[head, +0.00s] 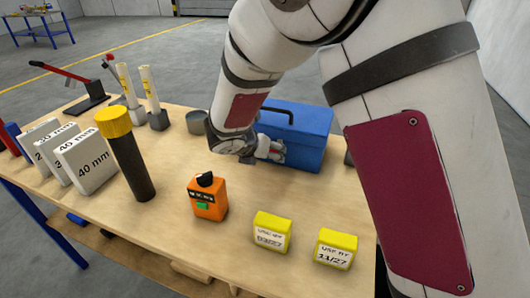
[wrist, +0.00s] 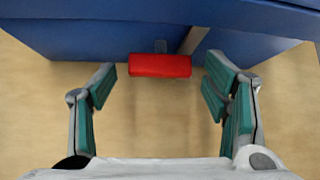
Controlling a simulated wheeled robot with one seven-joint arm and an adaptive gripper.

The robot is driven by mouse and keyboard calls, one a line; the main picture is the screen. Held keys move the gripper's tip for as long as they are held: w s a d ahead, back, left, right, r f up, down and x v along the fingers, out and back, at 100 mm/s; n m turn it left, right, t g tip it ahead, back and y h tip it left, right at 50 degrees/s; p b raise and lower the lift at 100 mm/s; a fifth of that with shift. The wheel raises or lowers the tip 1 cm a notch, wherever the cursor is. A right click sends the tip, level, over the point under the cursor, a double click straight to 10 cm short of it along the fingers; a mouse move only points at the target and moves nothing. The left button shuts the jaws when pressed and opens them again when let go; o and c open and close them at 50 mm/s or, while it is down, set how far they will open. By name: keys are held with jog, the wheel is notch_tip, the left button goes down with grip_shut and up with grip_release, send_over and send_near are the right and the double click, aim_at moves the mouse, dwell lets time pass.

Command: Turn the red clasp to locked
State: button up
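The red clasp (wrist: 160,66) shows in the wrist view as a red block lying crosswise at the front face of the blue box (wrist: 90,38). My gripper (wrist: 160,88) is open, its two green-padded fingers apart on the left and right of the clasp, with no contact visible. In the head view the blue box (head: 312,128) stands on the table with a dark handle on its lid. My gripper (head: 268,152) is in front of it there, and my arm hides the clasp and part of the box.
On the wooden table (head: 160,225) stand an orange device (head: 207,200), two yellow-topped blocks (head: 272,232) (head: 336,249), a dark cylinder with a yellow cap (head: 126,150) and white labelled blocks (head: 85,160). A grey cup (head: 196,122) is left of my gripper. Bare table lies before the box.

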jog(key=v, duration=1.2)
jog(key=s+d+r+m+g+p, duration=0.1)
jog(key=s+d+r+m+g, duration=0.1)
jog(key=s+d+r+m, duration=0.45)
jog(key=s+d+r+m+g+p, duration=0.1)
jog(key=s+d+r+m, duration=0.3)
jog(key=s+d+m, duration=0.5)
jog(key=s+d+r+m+y+p, duration=0.1)
jog(key=s+d+m+y, duration=0.1)
jog(key=s+m, duration=0.5)
jog(key=s+d+r+m+y+p, duration=0.1)
jog(key=s+d+m+y, duration=0.1)
jog(key=s+m, duration=0.6)
jog(key=shift+d+m+g, duration=0.3)
jog(key=shift+d+m, duration=0.45)
jog(key=shift+d, duration=0.15)
jog(key=shift+r, duration=0.1)
